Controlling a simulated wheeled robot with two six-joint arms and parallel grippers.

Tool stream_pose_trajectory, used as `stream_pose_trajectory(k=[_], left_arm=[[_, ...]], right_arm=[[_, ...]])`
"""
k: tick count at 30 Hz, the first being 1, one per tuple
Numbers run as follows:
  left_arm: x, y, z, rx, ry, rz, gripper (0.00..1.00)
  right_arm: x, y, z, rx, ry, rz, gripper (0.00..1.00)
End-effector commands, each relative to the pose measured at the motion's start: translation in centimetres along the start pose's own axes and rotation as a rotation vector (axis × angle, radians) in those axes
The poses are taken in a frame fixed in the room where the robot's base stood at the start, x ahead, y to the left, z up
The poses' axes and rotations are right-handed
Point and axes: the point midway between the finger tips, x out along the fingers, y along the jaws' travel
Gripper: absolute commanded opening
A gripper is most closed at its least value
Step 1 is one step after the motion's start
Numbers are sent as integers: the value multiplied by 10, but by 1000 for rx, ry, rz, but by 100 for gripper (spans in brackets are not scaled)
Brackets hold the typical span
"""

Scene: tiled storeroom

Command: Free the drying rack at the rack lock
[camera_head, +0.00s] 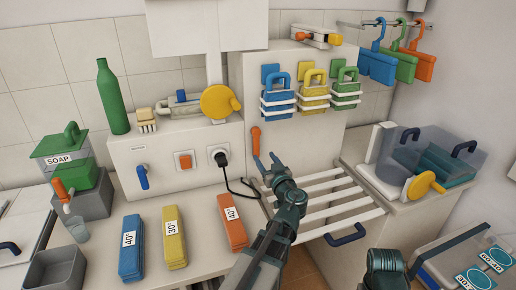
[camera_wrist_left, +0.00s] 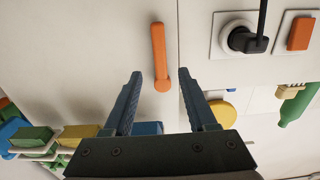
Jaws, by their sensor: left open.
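The rack lock looks to be the orange lever (camera_head: 256,141) on the white cabinet front, hanging straight down. In the left wrist view the lever (camera_wrist_left: 159,55) is upright in the picture, its rounder end between the lines of my fingers. My left gripper (camera_head: 266,160) is open and empty, just below and in front of the lever; in the wrist view its two fingertips (camera_wrist_left: 160,74) are apart, with no visible contact. The drying rack (camera_head: 330,203) is a set of white bars with a blue handle (camera_head: 345,236), to the right of my left arm. My right gripper is not seen.
A black cable and plug (camera_head: 221,157) and an orange switch (camera_head: 185,160) are left of the lever. Blue, yellow and orange labelled blocks (camera_head: 173,237) lie on the counter. A tub (camera_head: 430,160) stands right.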

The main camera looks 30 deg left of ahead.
Motion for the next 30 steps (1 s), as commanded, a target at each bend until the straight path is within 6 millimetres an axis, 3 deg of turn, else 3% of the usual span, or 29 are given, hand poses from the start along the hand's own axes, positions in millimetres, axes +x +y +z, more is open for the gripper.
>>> stream_pose_trajectory(k=[1, 6, 12, 26, 27, 30], left_arm=[[14, 2, 0, 0, 0, -3, 57], [46, 1, 0, 0, 0, -3, 57], [70, 1, 0, 0, -1, -2, 57], [80, 0, 0, 0, -1, 0, 57], [80, 0, 0, 0, -1, 0, 56], [80, 0, 0, 0, -1, 0, 38]], right_arm=[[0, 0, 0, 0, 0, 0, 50], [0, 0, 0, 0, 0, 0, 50], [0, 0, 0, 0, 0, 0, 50], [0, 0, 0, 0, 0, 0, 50], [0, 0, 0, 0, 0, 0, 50], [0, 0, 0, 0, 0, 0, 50]])
